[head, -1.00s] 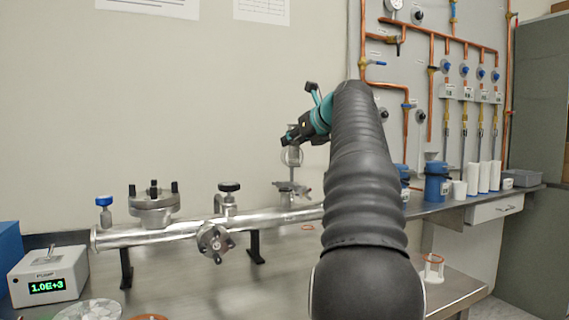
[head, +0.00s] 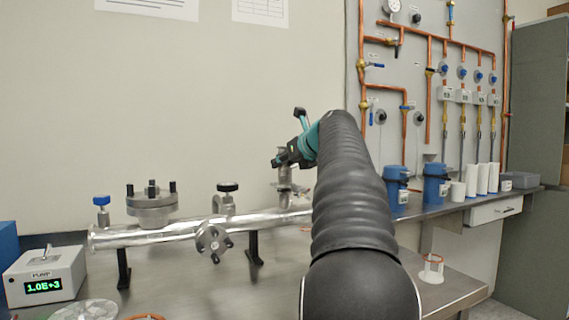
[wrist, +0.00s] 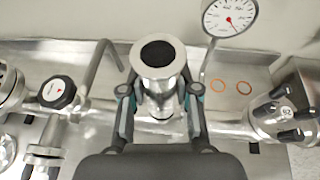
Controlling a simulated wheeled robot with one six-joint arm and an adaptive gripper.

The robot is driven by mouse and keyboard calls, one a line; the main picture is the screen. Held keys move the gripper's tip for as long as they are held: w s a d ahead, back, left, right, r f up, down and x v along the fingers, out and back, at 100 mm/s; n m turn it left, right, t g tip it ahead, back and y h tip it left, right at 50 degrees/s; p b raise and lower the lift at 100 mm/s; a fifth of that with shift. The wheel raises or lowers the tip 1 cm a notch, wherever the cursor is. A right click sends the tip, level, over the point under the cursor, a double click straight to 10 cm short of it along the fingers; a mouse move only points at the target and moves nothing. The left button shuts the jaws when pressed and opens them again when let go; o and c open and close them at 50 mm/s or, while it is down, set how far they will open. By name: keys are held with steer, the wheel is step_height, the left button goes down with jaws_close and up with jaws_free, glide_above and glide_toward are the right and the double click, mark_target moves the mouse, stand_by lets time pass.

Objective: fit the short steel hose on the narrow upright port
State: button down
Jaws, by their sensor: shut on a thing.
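The short steel hose (wrist: 158,88) is upright between the fingers of my gripper (wrist: 158,98) in the wrist view, with its round flanged end and dark bore facing the camera. In the head view my gripper (head: 290,155) is above the right part of the silver pipe, and the hose (head: 285,178) shows partly below it. The narrow upright port is under the hose and mostly hidden. The hose's lower end is at or just above it; I cannot tell whether they touch.
The silver pipe (head: 160,236) carries a bolted flange (head: 152,205) and a black-knobbed valve (head: 228,188). The pump box (head: 45,275) is at left.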

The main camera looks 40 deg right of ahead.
steer(key=shift+f, duration=0.45)
steer(key=shift+f, duration=0.2)
steer(key=c, duration=0.8)
jaws_free()
steer(key=shift+f, duration=0.1)
steer(key=shift+c, duration=0.2)
steer(key=shift+r, duration=0.65)
steer(key=v, duration=1.2)
steer(key=shift+s+r, duration=0.1)
